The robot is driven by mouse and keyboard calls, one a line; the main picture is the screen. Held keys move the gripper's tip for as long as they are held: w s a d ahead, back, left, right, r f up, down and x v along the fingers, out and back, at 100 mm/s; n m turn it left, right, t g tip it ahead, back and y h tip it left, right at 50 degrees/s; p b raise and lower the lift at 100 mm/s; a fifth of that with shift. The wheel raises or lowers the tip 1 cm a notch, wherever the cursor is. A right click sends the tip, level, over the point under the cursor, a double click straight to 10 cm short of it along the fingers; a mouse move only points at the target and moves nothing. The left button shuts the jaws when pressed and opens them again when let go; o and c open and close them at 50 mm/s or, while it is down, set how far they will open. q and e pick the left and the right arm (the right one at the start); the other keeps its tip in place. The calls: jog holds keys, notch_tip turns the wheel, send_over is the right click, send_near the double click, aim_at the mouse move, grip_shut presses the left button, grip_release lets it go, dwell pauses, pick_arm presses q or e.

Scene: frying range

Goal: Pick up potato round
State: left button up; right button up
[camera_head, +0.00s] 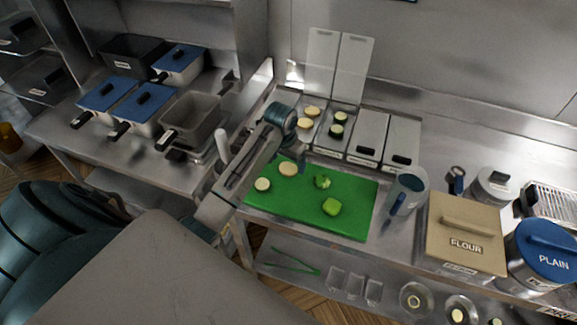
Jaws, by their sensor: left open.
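Two pale potato rounds lie on the green cutting board (300,212). One potato round (262,184) is near the board's left edge, and another potato round (288,170) is nearer its back edge. More potato rounds (313,111) sit in the open left compartment behind the board. My left gripper (301,158) hangs from the teal wrist above the back edge of the board, near the rear potato round. It is open and small in view, and nothing shows between its fingers. My right gripper is out of view.
Two green pieces (331,206) lie on the board. Green-edged rounds (336,130) fill the neighbouring compartment; two lidded bins (368,134) stand beside it. A blue-handled jug (405,190) and flour box (466,232) stand right. Lidded pans (143,103) are left.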

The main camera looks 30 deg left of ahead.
aim_at(288, 168)
pick_arm(q)
notch_tip(288, 168, down, 2)
jog(key=shift+w+f+p, duration=0.1)
jog(key=shift+p, duration=0.25)
jog(key=shift+w+f, duration=0.1)
jog(key=shift+f, duration=0.3)
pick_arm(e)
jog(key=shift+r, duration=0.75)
pick_arm(q)
jog(key=shift+c, duration=0.4)
jog(key=shift+a, duration=0.1)
jog(key=c, duration=0.8)
jog(key=shift+o, duration=0.2)
jog(key=shift+r, duration=0.15)
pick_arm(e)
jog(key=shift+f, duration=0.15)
